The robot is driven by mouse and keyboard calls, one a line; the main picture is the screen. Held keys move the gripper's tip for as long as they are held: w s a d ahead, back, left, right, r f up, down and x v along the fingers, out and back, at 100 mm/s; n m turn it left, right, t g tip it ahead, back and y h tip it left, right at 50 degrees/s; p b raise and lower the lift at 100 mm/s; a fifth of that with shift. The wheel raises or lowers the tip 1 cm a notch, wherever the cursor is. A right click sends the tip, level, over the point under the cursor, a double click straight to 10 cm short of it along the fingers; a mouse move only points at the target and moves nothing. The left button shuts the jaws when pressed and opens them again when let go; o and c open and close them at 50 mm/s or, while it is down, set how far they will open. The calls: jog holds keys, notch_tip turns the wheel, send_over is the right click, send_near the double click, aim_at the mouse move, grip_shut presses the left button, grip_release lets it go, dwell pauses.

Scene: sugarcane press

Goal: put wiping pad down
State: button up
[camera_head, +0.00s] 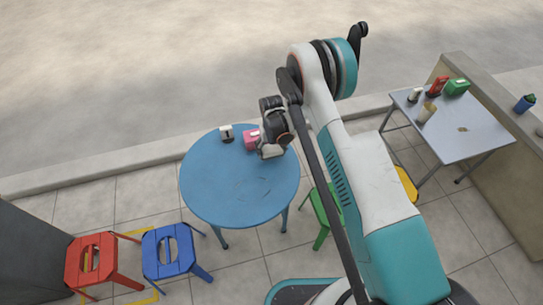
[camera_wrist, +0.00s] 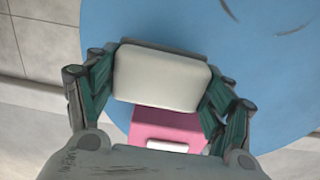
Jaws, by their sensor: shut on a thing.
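The wiping pad, a pale cream block with a dark grey edge (camera_wrist: 160,78), sits between the fingers of my gripper (camera_wrist: 158,90) in the wrist view. The gripper is shut on it. In the head view my gripper (camera_head: 272,140) is over the back right part of the round blue table (camera_head: 235,190). The pad's pale side (camera_head: 270,152) shows just under it. I cannot tell whether the pad touches the tabletop.
A pink box (camera_head: 251,139) is close beside the gripper; it also shows in the wrist view (camera_wrist: 165,128). A small white and dark container (camera_head: 226,133) stands left of it. The table's front is clear. Red (camera_head: 90,262), blue (camera_head: 168,252) and green (camera_head: 322,215) stools stand around.

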aim_at(271, 155)
jog(key=shift+f+b, duration=0.65)
jog(key=shift+f, duration=1.3)
jog(key=shift+f, duration=0.15)
jog(key=o, duration=1.2)
